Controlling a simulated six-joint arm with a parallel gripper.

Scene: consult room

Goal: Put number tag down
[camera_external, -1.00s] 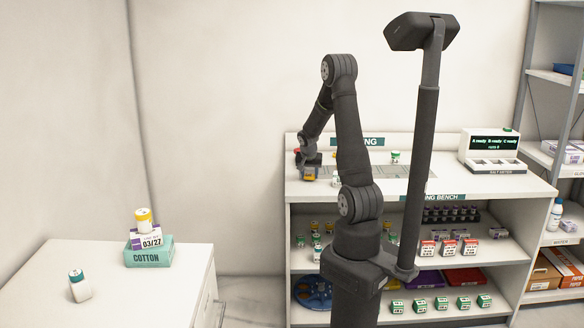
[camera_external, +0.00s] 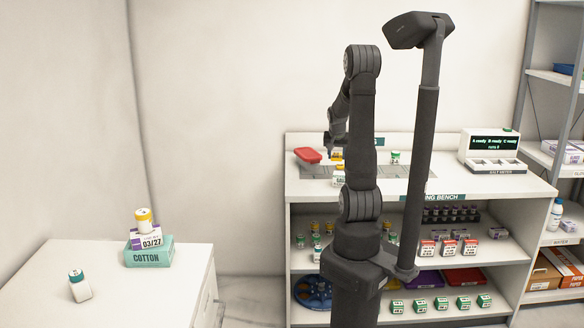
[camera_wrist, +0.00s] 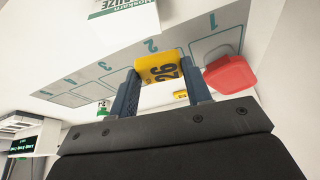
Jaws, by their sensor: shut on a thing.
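The number tag (camera_wrist: 160,69) is a yellow block with a dark 26 on it. My gripper (camera_wrist: 160,90) is shut on it in the wrist view, with one finger on each side. In the external view, my gripper (camera_external: 337,148) is over the back of the white bench, with the yellow tag (camera_external: 337,155) at its fingertips. The grey mat (camera_wrist: 105,70) with numbered, outlined slots lies behind the tag in the wrist view. I cannot tell how far the tag is from the mat.
A red item (camera_external: 308,155) lies on the bench left of my gripper; it shows at the right of the wrist view (camera_wrist: 231,74). A white labelled item (camera_wrist: 125,17) stands near the slots. A display device (camera_external: 490,150) stands at the bench's right. A small green-topped item (camera_external: 395,157) is nearby.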

